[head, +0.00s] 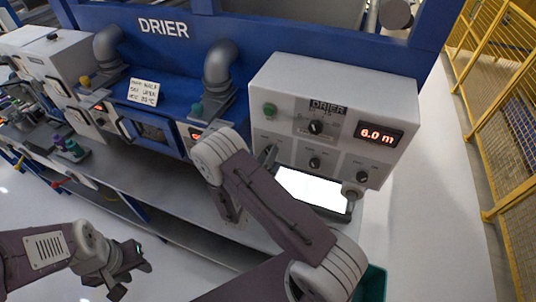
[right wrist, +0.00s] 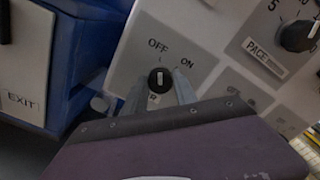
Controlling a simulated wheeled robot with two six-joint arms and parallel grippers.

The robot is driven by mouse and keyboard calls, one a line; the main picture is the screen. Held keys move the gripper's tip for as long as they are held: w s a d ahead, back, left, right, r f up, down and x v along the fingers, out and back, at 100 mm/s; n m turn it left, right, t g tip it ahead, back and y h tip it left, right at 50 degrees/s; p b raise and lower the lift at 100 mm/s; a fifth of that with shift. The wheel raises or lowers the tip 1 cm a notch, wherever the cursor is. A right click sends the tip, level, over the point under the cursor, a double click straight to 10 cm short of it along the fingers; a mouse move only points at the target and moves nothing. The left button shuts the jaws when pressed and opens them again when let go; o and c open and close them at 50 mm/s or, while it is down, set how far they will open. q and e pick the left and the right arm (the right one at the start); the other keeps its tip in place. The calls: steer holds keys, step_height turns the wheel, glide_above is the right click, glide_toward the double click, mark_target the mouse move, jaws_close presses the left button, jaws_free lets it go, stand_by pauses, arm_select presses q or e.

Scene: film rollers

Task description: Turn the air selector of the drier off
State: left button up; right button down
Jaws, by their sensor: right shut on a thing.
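In the right wrist view, the air selector (right wrist: 159,80) is a black round knob with a white pointer line, on a pale panel marked OFF at its upper left and ON at its upper right. The pointer stands roughly upright in the picture, between the two marks. My right gripper (right wrist: 159,90) is shut on this knob, one finger on each side. My left gripper (head: 134,279) is open and empty, low at the left.
The box also bears a green button (head: 270,110), a pace knob (head: 316,127), other black knobs (head: 315,162) and a red display (head: 375,133) reading 6.0 m. A bright white panel (head: 310,188) is below. Yellow fencing (head: 490,70) stands at the right, with clear floor before it.

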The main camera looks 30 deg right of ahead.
stand_by(0.5)
steer(key=c, duration=1)
jaws_free()
steer(key=b+v, duration=0.3)
steer(key=v, duration=0.6)
steer(key=shift+b, duration=0.4)
